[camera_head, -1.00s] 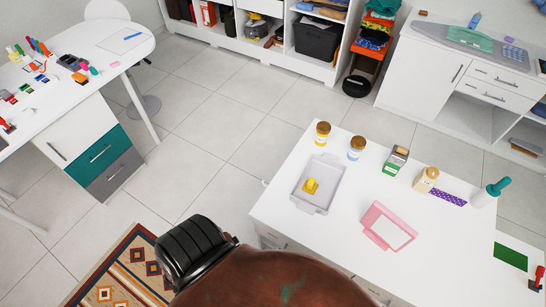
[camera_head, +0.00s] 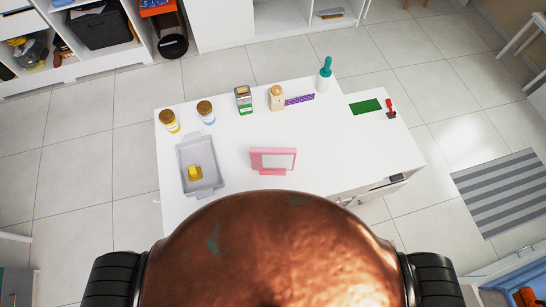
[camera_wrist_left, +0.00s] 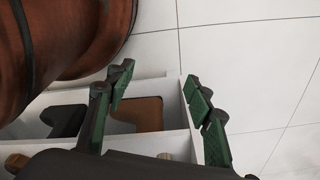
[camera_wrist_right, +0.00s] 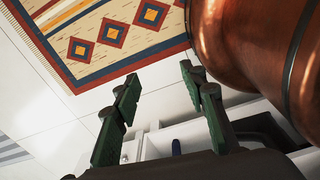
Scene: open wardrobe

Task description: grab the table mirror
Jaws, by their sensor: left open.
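The table mirror (camera_head: 273,160) has a pink frame and stands on the white table (camera_head: 340,150) in the head view, near the table's front edge and just beyond my copper-coloured body. Neither gripper shows in the head view. In the left wrist view my left gripper (camera_wrist_left: 165,85) has its green-padded fingers spread, with nothing held between them. In the right wrist view my right gripper (camera_wrist_right: 158,82) also has its fingers apart and empty. The mirror is in neither wrist view, so neither gripper is at it.
A grey tray (camera_head: 184,170) with a yellow object is left of the mirror. Two jars (camera_head: 206,112), a green-and-grey box (camera_head: 243,99), a beige bottle (camera_head: 276,97) and a teal-topped bottle (camera_head: 325,75) line the table's back.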

